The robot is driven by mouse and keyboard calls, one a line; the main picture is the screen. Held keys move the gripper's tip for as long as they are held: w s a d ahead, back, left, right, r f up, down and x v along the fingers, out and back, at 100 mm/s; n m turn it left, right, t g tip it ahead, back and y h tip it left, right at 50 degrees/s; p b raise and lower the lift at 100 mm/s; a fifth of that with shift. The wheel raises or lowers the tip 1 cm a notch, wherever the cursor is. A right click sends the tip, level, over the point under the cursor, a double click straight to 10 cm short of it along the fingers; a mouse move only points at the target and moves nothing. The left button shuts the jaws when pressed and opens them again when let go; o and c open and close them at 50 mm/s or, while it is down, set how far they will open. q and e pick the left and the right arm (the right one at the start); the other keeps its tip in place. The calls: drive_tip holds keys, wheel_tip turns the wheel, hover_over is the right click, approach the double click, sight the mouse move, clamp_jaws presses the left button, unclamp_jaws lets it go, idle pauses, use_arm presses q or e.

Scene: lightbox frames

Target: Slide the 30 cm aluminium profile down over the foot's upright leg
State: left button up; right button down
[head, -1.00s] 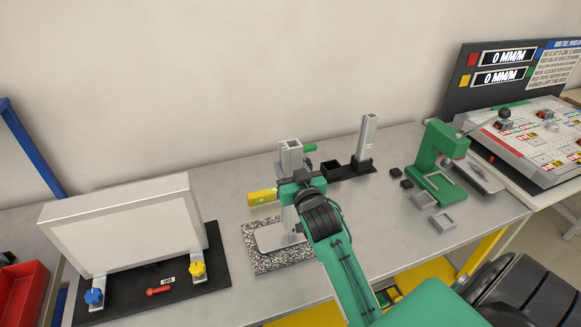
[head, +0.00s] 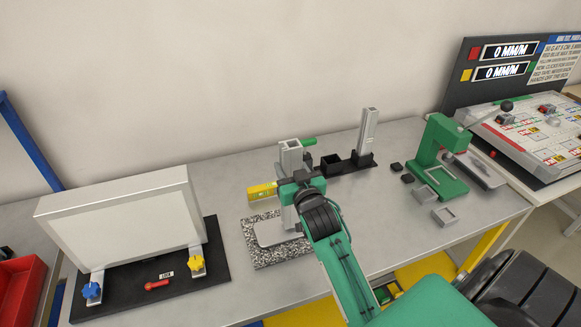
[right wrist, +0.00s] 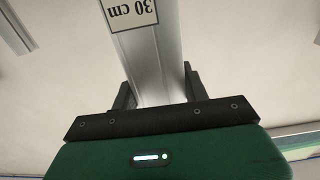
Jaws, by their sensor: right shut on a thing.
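My right gripper (head: 302,183) is shut on the 30 cm aluminium profile (head: 291,158) and holds it upright. In the right wrist view the profile (right wrist: 150,62) stands between the black fingers, with its "30 cm" label facing the camera. The foot's pale plate (head: 270,233) lies on a speckled slab (head: 265,258), under and left of the profile's lower end. The foot's upright leg cannot be made out; the gripper and profile hide that spot. I cannot tell whether the profile is around the leg. My left gripper is not in view.
A yellow object (head: 261,192) shows left of the gripper. Behind stands a black holder (head: 345,161) with another upright profile (head: 368,131). A green press (head: 437,160) stands right, and a framed panel (head: 120,222) left. The table between panel and slab is clear.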

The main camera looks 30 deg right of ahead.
drive_tip(key=shift+f+b, duration=0.35)
drive_tip(key=shift+f, duration=0.2)
drive_tip(key=c, duration=0.6)
unclamp_jaws()
drive_tip(key=shift+c, duration=0.2)
drive_tip(key=shift+f, duration=0.1)
drive_tip(key=b+v, duration=0.4)
drive_tip(key=v, duration=1)
drive_tip(key=shift+d, duration=0.1)
